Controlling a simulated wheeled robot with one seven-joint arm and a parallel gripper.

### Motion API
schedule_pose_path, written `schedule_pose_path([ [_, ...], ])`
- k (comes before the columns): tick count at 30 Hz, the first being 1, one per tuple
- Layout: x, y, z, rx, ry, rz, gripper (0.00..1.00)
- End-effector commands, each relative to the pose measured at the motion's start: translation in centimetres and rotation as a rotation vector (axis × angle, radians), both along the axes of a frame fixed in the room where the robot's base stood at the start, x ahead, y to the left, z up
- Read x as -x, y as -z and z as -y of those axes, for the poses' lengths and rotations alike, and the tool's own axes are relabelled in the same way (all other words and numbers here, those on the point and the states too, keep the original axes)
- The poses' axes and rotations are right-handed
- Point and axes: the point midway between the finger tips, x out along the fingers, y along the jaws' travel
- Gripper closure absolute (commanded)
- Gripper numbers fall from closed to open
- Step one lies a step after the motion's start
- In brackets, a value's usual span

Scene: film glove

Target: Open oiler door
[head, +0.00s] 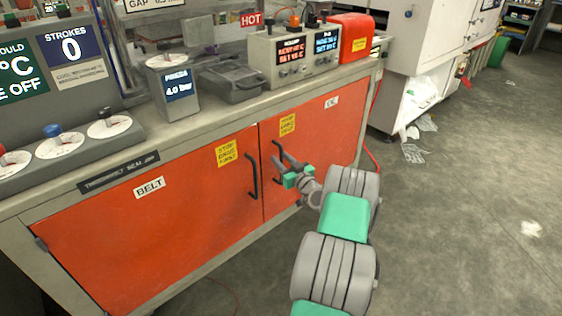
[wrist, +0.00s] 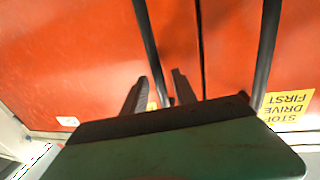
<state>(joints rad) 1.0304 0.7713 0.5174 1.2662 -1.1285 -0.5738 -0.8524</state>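The cabinet has two orange doors. The left door (head: 160,225) carries a BELT label and a black handle (head: 252,176). The right door (head: 312,145) has a small white label, too small to read, and its own black handle (head: 277,172). Both doors look closed. My gripper (head: 281,153) is at the right door's handle. In the wrist view my gripper's dark fingers (wrist: 160,90) are apart, with the right door's handle (wrist: 151,45) running between them. I cannot tell whether either finger touches it. The gripper's green body hides the lower part of that view.
The grey bench top (head: 215,118) above the doors holds a control box (head: 293,58), a pressure display (head: 176,88), a black tray (head: 230,80) and a red box (head: 350,38). A white machine (head: 425,40) stands at the right. The grey floor (head: 470,200) there is mostly clear.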

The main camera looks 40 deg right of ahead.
Motion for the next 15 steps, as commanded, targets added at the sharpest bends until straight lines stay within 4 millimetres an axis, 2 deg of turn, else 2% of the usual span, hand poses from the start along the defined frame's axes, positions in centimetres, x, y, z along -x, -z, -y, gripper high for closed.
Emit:
schedule_pose_path([
  [8,-0.33,-0.02,0.05,0.000,0.000,-0.001,0.67],
  [15,-0.31,-0.01,0.03,0.000,0.000,-0.001,0.87],
])
